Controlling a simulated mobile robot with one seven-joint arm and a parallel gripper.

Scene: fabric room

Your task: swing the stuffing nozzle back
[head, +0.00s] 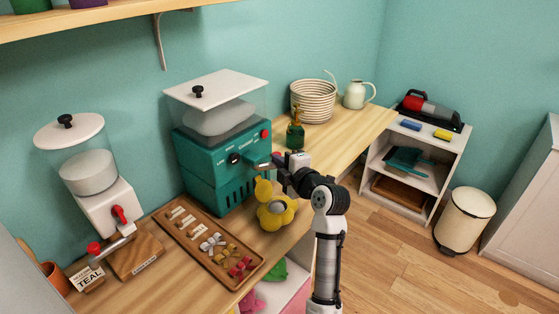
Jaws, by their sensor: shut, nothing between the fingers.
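A teal stuffing machine (205,165) with a clear hopper of white stuffing stands on the wooden counter. Its short grey nozzle (258,166) sticks out from the front towards the right. My gripper (277,168) is shut and empty at the nozzle's outer end; I cannot tell whether it touches it. A yellow plush toy (277,213) sits on the counter just below the nozzle and my gripper. My wrist hides part of the counter behind it.
A wooden tray (232,282) of small parts lies in front of the machine. A white dispenser (103,208) stands at the left. A green bottle (295,136), woven basket (313,101) and pale watering can (357,95) stand behind my gripper. The floor at the right is mostly clear.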

